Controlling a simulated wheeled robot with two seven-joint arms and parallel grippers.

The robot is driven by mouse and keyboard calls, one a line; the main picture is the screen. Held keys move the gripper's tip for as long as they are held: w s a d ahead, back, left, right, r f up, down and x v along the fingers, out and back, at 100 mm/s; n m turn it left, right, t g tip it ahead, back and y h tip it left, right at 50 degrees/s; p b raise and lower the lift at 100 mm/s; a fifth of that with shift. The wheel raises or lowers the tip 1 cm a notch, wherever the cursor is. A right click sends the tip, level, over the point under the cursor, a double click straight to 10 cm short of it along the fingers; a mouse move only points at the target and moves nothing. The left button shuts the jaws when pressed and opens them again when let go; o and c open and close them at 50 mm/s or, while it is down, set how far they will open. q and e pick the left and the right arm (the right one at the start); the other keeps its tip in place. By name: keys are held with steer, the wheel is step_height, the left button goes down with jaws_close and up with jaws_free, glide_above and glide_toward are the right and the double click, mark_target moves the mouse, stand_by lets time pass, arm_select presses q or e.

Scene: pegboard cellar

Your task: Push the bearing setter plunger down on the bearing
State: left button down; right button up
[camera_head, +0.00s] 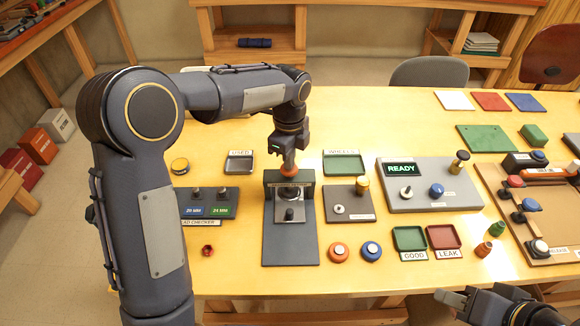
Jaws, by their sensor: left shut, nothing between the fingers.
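The bearing setter (270,240) is a dark grey stand with a labelled upright at its back. Its plunger knob (289,176) is orange-brown at the top of the upright. My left gripper (288,165) points down with its fingers shut, right at the top of the knob; I cannot tell whether they touch. A silver square seat (290,204) lies below, with a small grey round part (289,214) in front. I cannot make out the bearing under the plunger. My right gripper (457,296) is low at the right, away from the setter; its finger gap is unclear.
A checker (208,203) stands left of the setter and a dark block (350,204) with a gold knob right of it. A grey panel (435,180) reads READY. Orange (339,252) and blue (371,251) round pieces lie in front. The table's front left is mostly clear.

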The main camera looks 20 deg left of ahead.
arm_select(q)
steer(key=shift+f, duration=0.35)
steer(key=shift+r, duration=0.2)
step_height(320, 180, up, 6)
steer(key=p, duration=0.5)
stand_by(0.6)
steer(key=s+a+r+n+t+h, duration=0.1)
steer(key=s+a+r+n, duration=0.2)
steer(key=s+n, duration=0.25)
steer(key=s+a+r+n+t+h, duration=0.1)
steer(key=s+a+r+n, duration=0.3)
steer(key=s, duration=0.3)
steer(key=s+d+f+n+t+h, duration=0.1)
steer(key=s+f+n+t, duration=0.1)
steer(key=s+n, duration=1.1)
steer(key=shift+s+f+t+h, duration=0.35)
steer(key=shift+s+t, duration=0.45)
steer(key=shift+s, duration=0.45)
